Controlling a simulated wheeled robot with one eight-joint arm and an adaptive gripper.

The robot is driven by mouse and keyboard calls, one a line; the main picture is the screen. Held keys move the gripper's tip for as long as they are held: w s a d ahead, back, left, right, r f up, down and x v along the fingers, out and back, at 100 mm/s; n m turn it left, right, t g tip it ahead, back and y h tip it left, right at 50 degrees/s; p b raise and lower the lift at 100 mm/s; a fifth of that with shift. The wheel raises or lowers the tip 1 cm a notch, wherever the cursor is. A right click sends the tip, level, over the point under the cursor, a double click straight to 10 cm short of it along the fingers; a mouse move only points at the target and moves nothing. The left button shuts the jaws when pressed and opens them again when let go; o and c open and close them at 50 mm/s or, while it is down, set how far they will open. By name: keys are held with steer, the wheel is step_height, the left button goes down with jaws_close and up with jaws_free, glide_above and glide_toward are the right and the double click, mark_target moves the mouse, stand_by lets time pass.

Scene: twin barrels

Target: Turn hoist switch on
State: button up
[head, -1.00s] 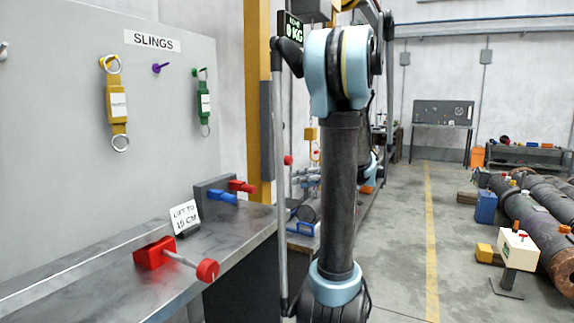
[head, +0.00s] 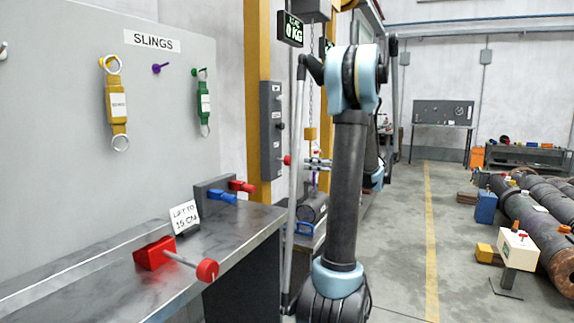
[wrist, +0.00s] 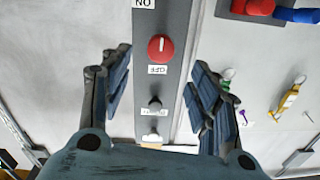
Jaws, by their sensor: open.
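The hoist switch is a red round knob with a white mark (wrist: 160,47) on a narrow grey control box (wrist: 174,80). In the head view the knob (head: 287,160) sticks out low on the box on a yellow column. My gripper (wrist: 160,75) is open, its fingers on either side of the box, apart from the knob. In the head view my fingers (head: 320,163) are just right of the knob.
A steel bench (head: 215,245) with a red lever (head: 180,258) stands at the left. A yellow column (head: 257,60) and hanging chain are close to my arm.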

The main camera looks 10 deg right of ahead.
mark_target(291, 161)
steer(key=x, duration=1.2)
steer(key=shift+c, duration=0.6)
steer(key=c, duration=1)
